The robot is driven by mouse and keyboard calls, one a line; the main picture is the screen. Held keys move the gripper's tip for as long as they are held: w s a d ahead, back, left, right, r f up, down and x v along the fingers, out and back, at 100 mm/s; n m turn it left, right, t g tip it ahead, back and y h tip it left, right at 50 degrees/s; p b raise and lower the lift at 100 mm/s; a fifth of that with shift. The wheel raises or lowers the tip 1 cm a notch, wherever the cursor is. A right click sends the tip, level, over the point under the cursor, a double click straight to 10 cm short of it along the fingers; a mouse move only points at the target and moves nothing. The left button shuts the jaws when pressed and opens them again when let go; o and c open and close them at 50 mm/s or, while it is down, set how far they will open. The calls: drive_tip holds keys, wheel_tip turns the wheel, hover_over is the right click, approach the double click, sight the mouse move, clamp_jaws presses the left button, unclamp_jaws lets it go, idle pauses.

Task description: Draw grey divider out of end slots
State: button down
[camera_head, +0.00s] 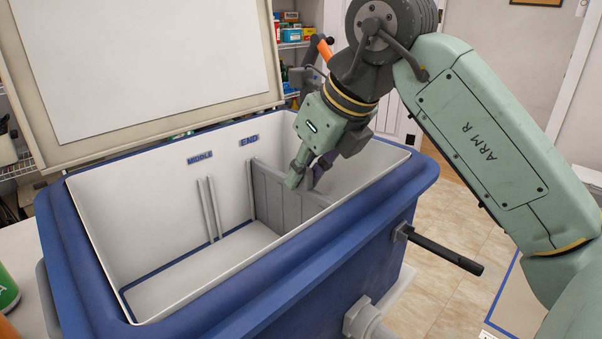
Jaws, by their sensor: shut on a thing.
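The grey divider (276,199) stands upright across the inside of the blue cooler-like box (243,297), in line with the END label (249,140). Its far edge sits at the end slot rails on the back wall. My gripper (305,180) reaches down into the box from the upper right and is shut on the divider's top edge. The near end of the divider is hidden behind the box's front rim. The middle slots (209,208), under the MIDDLE label (200,158), are empty.
The box's lid (150,65) stands open at the back. A black handle (445,250) and a grey spigot (365,318) stick out from the box's outside. A green can (6,290) stands at the lower left. The left part of the box is empty.

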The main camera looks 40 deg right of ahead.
drive_tip(key=shift+r, duration=0.2)
wheel_tip(320, 180, up, 17)
drive_tip(key=p, duration=1.3)
idle(1.4)
